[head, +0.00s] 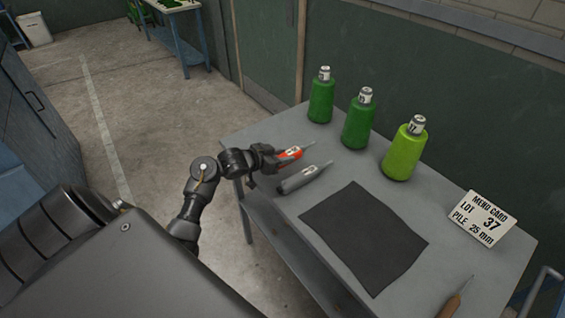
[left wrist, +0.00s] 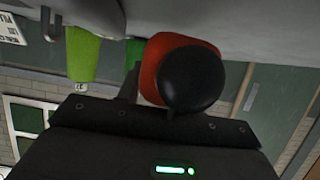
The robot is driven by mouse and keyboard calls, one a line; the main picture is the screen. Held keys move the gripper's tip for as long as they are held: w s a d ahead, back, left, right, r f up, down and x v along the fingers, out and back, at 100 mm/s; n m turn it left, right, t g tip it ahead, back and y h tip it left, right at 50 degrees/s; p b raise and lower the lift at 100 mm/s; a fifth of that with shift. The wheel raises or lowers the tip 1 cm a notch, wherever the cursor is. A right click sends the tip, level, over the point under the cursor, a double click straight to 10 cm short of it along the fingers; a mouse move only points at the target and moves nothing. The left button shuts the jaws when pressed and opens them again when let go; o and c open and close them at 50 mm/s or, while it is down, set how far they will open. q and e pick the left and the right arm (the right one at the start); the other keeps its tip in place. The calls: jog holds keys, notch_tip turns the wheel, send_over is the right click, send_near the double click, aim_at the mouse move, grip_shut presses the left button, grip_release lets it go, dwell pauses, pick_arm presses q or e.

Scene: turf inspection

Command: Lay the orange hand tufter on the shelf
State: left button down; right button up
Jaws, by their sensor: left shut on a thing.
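The orange hand tufter (head: 290,154) has a pale label and a thin tip pointing right. My left gripper (head: 275,158) is shut on it at the far left end of the grey bench. I cannot tell whether the tufter touches the bench top. In the left wrist view, the orange body (left wrist: 152,72) shows behind a black round end (left wrist: 192,80). A shelf (head: 282,238) shows below the bench top, partly hidden by the top. My right gripper is not in view.
A grey hand tufter (head: 304,178) lies beside the orange one. Three green bottles (head: 357,125) stand along the back. A dark turf mat (head: 362,235), a lot 37 card (head: 482,218) and a wooden-handled tool (head: 453,303) are on the bench top (head: 415,292).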

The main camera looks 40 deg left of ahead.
pick_arm(q)
jog(key=shift+w+a+f, duration=0.1)
jog(key=shift+w+f, duration=0.1)
jog(key=shift+f, duration=0.05)
jog(key=shift+f+p, duration=0.45)
jog(key=shift+f, duration=0.95)
jog(key=shift+f, duration=0.15)
jog(key=c, duration=0.9)
grip_release()
jog(key=shift+s, duration=0.1)
